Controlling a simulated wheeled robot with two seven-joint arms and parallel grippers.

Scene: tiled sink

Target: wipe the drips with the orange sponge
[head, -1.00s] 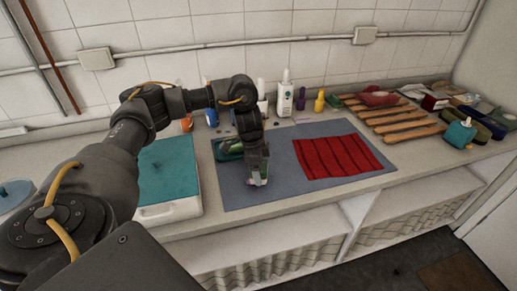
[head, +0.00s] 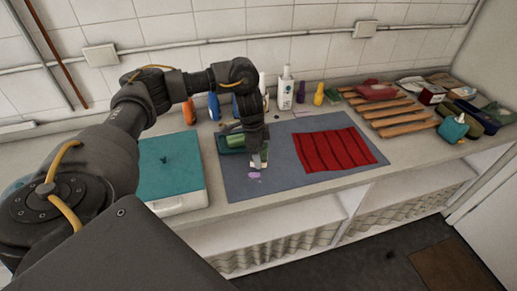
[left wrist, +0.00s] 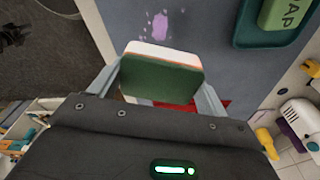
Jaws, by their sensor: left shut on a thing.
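My left gripper (head: 258,160) points down over the grey mat (head: 285,178). In the left wrist view, my left gripper (left wrist: 157,82) is shut on a sponge (left wrist: 160,78). The sponge has a dark green face, a whitish layer and a thin orange line between them; little orange shows. A purple smear (head: 254,176) lies on the mat just in front of the gripper. In the left wrist view the smear (left wrist: 160,28) shows beyond the sponge with small specks around it. I cannot tell whether the sponge touches the mat. My right gripper is not in view.
A teal tray (left wrist: 247,40) with a green soap block (left wrist: 287,12) sits close behind the gripper. A red ribbed cloth (head: 332,150) lies on the mat's right. A teal-lidded box (head: 170,165) stands left. Bottles, including a white one (head: 286,90), line the wall.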

